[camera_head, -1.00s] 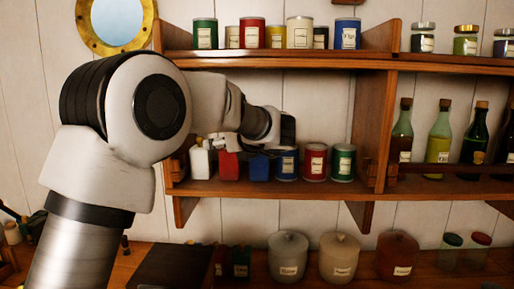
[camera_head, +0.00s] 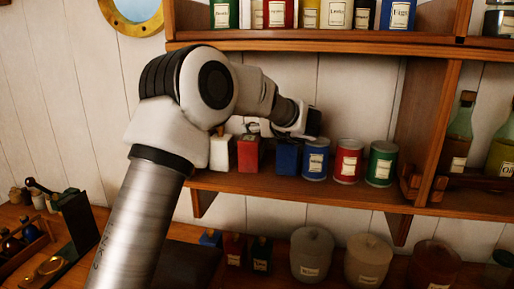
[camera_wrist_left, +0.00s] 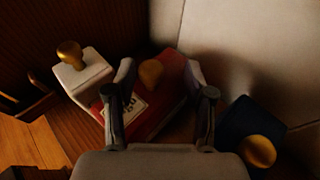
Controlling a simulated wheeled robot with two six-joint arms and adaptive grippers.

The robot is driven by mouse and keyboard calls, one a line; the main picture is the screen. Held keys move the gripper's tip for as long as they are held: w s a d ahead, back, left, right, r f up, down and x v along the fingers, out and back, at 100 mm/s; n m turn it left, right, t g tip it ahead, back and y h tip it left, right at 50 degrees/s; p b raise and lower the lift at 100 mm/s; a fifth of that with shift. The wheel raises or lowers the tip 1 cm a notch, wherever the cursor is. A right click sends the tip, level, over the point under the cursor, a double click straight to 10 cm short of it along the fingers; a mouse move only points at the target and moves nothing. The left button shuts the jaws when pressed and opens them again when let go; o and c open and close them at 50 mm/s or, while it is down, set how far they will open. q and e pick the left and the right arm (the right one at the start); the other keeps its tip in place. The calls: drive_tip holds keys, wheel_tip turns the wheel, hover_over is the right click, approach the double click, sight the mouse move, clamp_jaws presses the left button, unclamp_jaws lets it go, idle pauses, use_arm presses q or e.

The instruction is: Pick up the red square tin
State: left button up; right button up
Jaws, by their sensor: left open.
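The red square tin (camera_head: 249,153) stands on the lower shelf between a white square tin (camera_head: 220,152) and a blue square tin (camera_head: 287,157). In the left wrist view the red tin (camera_wrist_left: 150,108) has a gold knob and a pale label. My left gripper (camera_head: 252,128) is at the top of the red tin in the head view. In the left wrist view its open fingers (camera_wrist_left: 160,74) appear on either side of the knob. I cannot tell whether they touch the tin. My right gripper is not in view.
Round blue, red (camera_head: 347,161) and green tins stand to the right on the same shelf. The upper shelf (camera_head: 330,42) holds more tins above my wrist. A shelf divider (camera_head: 425,130) and bottles are further right. Jars stand on the counter below.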

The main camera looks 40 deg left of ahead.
use_arm(q)
drive_tip(key=shift+s+d+r, duration=0.15)
drive_tip(key=shift+s+r, duration=0.35)
drive_tip(key=shift+s, duration=0.3)
clamp_jaws()
drive_tip(key=shift+w+f, duration=0.15)
drive_tip(key=shift+w, duration=0.25)
